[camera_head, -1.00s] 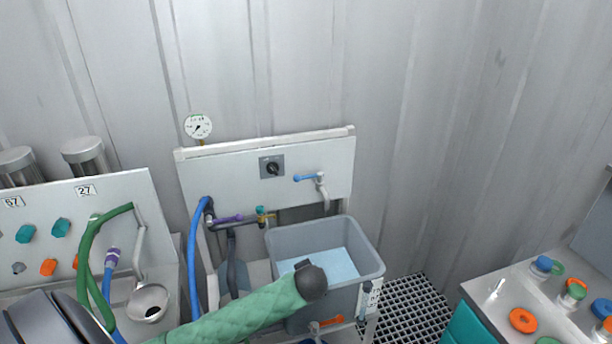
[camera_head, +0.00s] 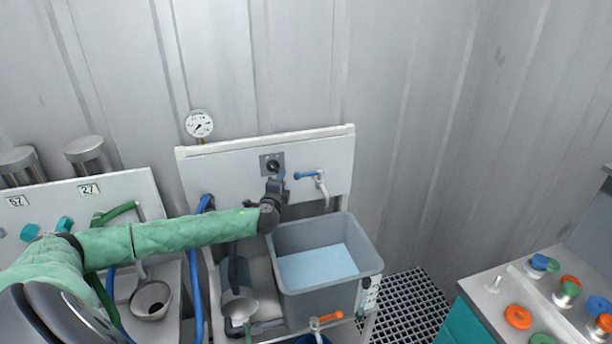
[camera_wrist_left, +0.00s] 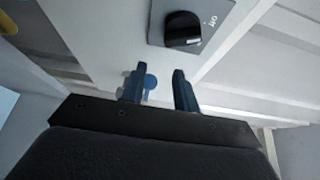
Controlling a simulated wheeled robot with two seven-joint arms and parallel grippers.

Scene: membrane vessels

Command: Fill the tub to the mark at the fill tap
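The grey tub (camera_head: 287,238) stands below the fill tap (camera_head: 321,190) with pale blue water (camera_head: 318,268) low inside. A white scale strip (camera_head: 369,292) is on its right front corner; its marks are too small to read. The tap has a blue lever (camera_head: 306,176). A black knob (camera_head: 273,165) sits on a grey plate on the white panel; in the left wrist view the knob (camera_wrist_left: 183,28) has "OFF" beside it. My left gripper (camera_head: 277,178) is open and empty just below the knob. A blue round part (camera_wrist_left: 150,82) shows beyond its fingers. My right gripper is out of view.
A pressure gauge (camera_head: 199,124) stands above the white panel (camera_head: 225,163). A blue hose (camera_head: 195,270) hangs left of the tub. An orange-handled valve (camera_head: 326,319) is below it. A counter with coloured caps (camera_head: 518,317) is at right, past a floor grating (camera_head: 412,305).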

